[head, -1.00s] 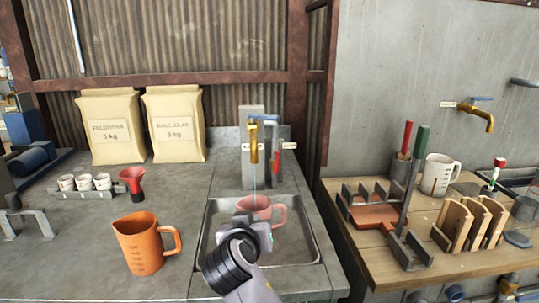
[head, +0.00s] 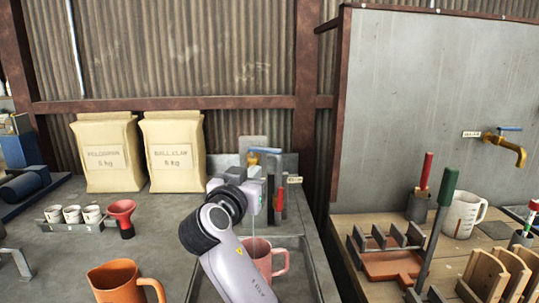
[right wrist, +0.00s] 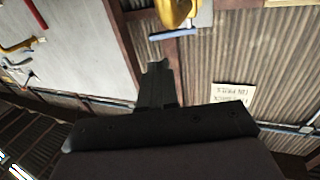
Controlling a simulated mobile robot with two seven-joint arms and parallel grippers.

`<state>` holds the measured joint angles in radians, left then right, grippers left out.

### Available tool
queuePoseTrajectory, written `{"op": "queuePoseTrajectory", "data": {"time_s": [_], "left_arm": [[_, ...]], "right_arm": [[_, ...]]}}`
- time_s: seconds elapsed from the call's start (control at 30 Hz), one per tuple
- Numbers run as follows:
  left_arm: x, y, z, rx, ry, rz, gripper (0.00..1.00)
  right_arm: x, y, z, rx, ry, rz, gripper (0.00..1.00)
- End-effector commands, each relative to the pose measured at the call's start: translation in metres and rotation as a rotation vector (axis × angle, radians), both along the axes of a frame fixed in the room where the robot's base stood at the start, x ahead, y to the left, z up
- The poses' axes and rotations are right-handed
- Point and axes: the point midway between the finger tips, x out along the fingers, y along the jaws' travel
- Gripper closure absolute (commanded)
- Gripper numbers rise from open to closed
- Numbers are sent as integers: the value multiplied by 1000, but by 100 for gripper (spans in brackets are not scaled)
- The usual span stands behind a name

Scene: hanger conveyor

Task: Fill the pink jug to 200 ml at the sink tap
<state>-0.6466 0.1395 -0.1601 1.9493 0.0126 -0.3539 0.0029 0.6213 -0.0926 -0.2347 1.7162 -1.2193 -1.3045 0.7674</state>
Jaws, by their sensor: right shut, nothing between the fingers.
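The pink jug (head: 262,262) stands upright in the sink basin (head: 318,268), partly hidden by my right arm. A thin stream of water (head: 252,220) comes down towards it from the brass sink tap (head: 252,160). The tap has a blue lever (head: 265,150) on top; its spout is mostly hidden by my right gripper (head: 256,182). That gripper is shut and empty, raised in front of the tap. In the right wrist view its fingertips (right wrist: 157,66) are close to the blue lever (right wrist: 172,33); contact cannot be told. The water level is not visible. My left gripper is out of view.
An orange jug (head: 122,282) stands left of the sink, with a red funnel (head: 122,212) and small white cups (head: 73,214) behind. Two paper sacks (head: 175,152) stand at the back. A wooden bench (head: 345,225) at right holds racks and a white jug (head: 464,214).

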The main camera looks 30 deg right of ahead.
Motion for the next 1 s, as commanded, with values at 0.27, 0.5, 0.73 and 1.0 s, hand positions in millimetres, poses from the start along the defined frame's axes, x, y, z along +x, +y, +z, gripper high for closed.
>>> {"op": "queuePoseTrajectory", "data": {"time_s": [0.27, 0.5, 0.73, 1.0], "left_arm": [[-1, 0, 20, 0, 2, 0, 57], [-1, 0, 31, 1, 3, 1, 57], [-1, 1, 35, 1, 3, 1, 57], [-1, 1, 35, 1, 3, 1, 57]], "right_arm": [[38, -49, 4, -3, 2, -4, 100], [61, -78, 3, 0, 3, -2, 100], [71, -89, 1, 2, 1, -1, 100], [72, -90, 0, 1, 1, 0, 100]]}}
